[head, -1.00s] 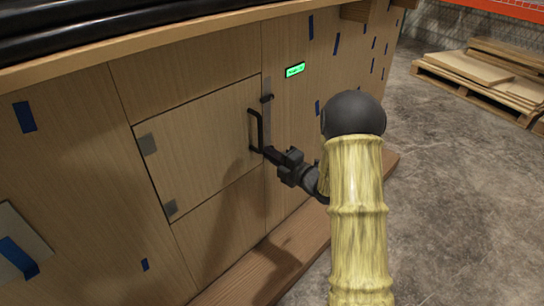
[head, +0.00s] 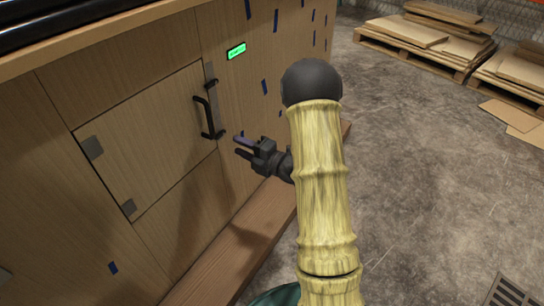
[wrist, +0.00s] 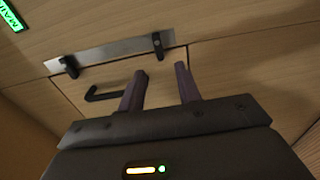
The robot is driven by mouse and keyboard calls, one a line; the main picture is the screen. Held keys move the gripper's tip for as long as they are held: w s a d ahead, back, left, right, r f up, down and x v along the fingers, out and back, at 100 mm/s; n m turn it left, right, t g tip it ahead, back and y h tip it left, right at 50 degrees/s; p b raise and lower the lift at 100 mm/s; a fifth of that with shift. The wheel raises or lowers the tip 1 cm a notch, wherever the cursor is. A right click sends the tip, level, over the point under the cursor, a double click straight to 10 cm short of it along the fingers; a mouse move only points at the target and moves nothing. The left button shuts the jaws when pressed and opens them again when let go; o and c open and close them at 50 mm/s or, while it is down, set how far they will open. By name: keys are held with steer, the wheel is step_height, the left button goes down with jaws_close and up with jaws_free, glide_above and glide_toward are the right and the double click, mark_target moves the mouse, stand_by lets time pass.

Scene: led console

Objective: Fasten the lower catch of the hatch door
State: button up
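The hatch door (head: 150,140) is a square wooden panel, flush with the console front as far as I can tell. It has a black bar handle (head: 204,115), also visible in the wrist view (wrist: 104,94). A metal strip beside its right edge carries an upper catch (head: 211,84) and a black lower catch (head: 216,134). In the wrist view the lower catch (wrist: 157,46) sits at the strip's right end, its lever crosswise to the strip and pointing toward the door. My gripper (head: 239,144) is open and empty, just right of and slightly below the lower catch, apart from it.
In the wrist view the upper catch (wrist: 68,66) also lies crosswise on the metal strip (wrist: 112,55). A green label (head: 236,51) is above right of the door. A wooden ledge (head: 235,250) runs along the console's foot.

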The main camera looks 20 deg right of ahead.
steer(key=p+v, duration=0.2)
steer(key=v, duration=0.9)
steer(key=shift+w, duration=0.1)
